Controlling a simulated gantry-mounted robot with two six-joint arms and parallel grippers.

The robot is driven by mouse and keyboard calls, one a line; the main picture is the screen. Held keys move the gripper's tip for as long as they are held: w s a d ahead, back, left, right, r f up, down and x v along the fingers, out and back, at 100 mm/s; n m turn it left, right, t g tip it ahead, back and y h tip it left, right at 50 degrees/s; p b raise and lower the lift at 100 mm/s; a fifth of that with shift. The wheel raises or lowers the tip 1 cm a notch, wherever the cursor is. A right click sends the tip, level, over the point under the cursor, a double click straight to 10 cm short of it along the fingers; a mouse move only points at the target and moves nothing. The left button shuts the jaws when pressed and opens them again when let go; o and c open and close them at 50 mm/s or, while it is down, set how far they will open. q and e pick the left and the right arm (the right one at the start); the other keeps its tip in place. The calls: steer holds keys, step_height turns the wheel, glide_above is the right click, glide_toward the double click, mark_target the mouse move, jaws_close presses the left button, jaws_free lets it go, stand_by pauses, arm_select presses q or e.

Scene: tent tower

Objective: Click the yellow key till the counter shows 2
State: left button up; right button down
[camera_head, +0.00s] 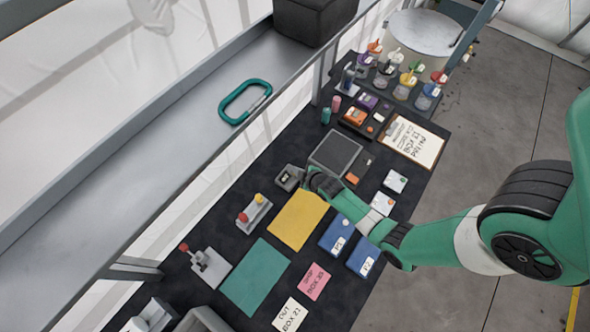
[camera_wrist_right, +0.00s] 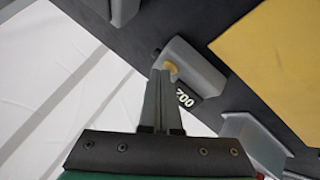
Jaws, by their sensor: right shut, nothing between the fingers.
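The counter (camera_head: 289,178) is a small grey box on the dark table mat, left of my right gripper (camera_head: 308,181) in the head view. In the right wrist view it is the grey block (camera_wrist_right: 194,66) with a dark display (camera_wrist_right: 186,98). The digits are upside down there and seem to read 002. The yellow key (camera_wrist_right: 172,69) is a small round button just beyond the fingertips (camera_wrist_right: 163,74) of my right gripper. The fingers are shut and empty, at or very near the key; contact is unclear. The key is not clear in the head view. My left gripper is out of view.
A yellow sheet (camera_head: 299,220) lies in front of the counter. A block with red and yellow knobs (camera_head: 254,214) and a red-knobbed lever device (camera_head: 209,267) stand to the left. A grey tray (camera_head: 335,152) lies behind, and a grey rail (camera_head: 170,130) runs along the back left.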

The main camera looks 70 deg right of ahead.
steer(key=shift+r, duration=0.1)
steer(key=shift+r+p, duration=0.8)
steer(key=shift+p, duration=0.15)
step_height(320, 180, up, 5)
steer(key=p, duration=0.4)
steer(key=shift+p, duration=0.4)
stand_by(0.4)
